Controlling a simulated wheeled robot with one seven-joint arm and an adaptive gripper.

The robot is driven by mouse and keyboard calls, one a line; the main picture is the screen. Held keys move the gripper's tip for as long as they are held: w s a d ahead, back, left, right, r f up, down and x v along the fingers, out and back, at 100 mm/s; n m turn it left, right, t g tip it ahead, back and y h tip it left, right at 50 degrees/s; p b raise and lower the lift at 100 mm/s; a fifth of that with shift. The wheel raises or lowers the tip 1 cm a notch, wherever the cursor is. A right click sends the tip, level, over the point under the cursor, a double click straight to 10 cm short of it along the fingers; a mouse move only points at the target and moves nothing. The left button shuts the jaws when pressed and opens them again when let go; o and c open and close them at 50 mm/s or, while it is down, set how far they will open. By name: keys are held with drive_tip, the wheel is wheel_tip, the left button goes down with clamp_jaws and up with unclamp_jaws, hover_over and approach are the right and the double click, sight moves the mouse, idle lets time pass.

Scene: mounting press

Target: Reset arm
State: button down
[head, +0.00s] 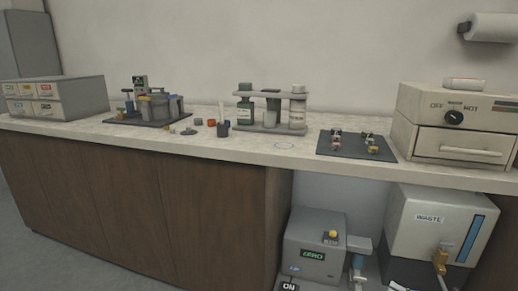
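My arm and gripper do not show in the head view, so I cannot see the arm's pose. The head view looks at a long pale-topped counter (290,152) with brown cabinet doors (150,190) below it.
On the counter, from the left, stand a drawer box (82,94), a dark-based press fixture (150,108), a bottle rack (270,128), a dark mat (333,150) with small parts, and a heater box (425,137). Below are a ZERO unit (300,235) and a WASTE container (420,240).

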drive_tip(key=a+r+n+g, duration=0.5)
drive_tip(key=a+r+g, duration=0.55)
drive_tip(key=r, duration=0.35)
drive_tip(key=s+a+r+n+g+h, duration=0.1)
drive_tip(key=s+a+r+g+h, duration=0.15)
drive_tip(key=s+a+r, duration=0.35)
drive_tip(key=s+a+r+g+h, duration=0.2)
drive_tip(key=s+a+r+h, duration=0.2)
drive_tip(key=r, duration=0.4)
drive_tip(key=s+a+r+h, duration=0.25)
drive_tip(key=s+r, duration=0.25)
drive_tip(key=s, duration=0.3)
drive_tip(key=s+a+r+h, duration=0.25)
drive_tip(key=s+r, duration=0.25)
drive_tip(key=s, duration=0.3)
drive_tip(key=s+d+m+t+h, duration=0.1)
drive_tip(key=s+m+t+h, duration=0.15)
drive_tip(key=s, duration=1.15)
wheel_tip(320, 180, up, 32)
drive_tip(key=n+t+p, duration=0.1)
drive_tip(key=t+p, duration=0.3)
drive_tip(key=p, duration=2.6)
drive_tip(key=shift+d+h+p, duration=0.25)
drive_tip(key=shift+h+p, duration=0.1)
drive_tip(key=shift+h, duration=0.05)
